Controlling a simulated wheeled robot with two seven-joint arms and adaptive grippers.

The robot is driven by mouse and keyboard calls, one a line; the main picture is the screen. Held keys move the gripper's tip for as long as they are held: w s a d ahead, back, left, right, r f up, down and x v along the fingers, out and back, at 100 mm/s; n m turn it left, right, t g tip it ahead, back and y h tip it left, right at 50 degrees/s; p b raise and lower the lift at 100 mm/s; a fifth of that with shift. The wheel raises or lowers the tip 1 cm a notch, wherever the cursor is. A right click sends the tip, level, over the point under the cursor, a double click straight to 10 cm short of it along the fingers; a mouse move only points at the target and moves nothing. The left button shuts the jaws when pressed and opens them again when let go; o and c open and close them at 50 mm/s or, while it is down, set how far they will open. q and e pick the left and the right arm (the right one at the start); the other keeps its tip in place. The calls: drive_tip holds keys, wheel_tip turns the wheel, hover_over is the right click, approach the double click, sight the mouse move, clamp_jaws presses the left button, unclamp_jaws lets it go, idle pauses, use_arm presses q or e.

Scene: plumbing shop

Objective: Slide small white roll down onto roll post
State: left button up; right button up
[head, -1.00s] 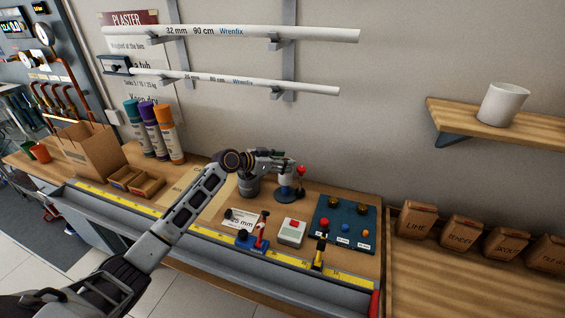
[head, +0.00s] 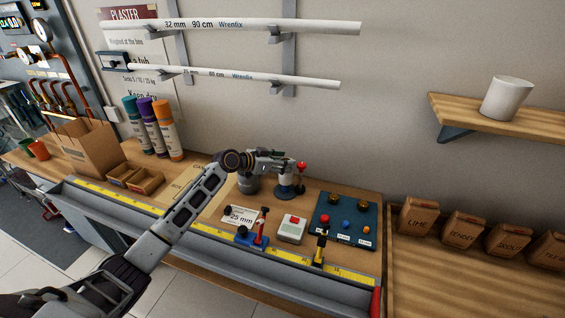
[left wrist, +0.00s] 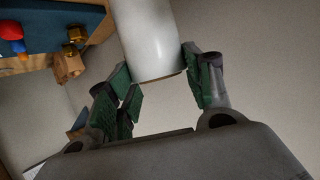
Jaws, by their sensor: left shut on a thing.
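My left gripper (head: 284,163) reaches over the back of the workbench and is shut on the small white roll (head: 286,179). In the left wrist view the white roll (left wrist: 150,40) stands between the green-padded fingers (left wrist: 160,80), with its lower rim near the fingertips. In the head view the roll is just above a round dark blue base (head: 286,192), apparently that of the roll post. A red knob (head: 301,165) on a thin stem rises beside it. The post's shaft is hidden, so I cannot tell whether the roll is around it. My right gripper is not in view.
A dark grey pot (head: 248,184) stands close left of the roll. In front are a 25 mm card (head: 239,215), a blue clamp stand (head: 252,239) and a red-buttoned box (head: 291,229). A blue button panel (head: 330,232) lies to the right. A yellow rule (head: 290,260) runs along the front.

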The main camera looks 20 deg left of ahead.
use_arm(q)
drive_tip(key=shift+f+b, duration=0.7)
drive_tip(key=shift+f, duration=0.15)
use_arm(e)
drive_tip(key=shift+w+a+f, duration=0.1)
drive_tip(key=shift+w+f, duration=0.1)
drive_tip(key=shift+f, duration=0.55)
use_arm(q)
drive_tip(key=shift+f, duration=0.3)
drive_tip(key=shift+b, duration=0.3)
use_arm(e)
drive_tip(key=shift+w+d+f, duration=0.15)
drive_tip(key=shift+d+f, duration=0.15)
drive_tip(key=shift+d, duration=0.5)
use_arm(q)
drive_tip(key=shift+f+b, duration=0.4)
drive_tip(key=shift+f, duration=0.2)
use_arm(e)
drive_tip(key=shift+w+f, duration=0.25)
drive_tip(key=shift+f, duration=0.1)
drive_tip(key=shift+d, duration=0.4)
use_arm(q)
drive_tip(key=o, duration=1.5)
drive_tip(key=shift+f, duration=0.1)
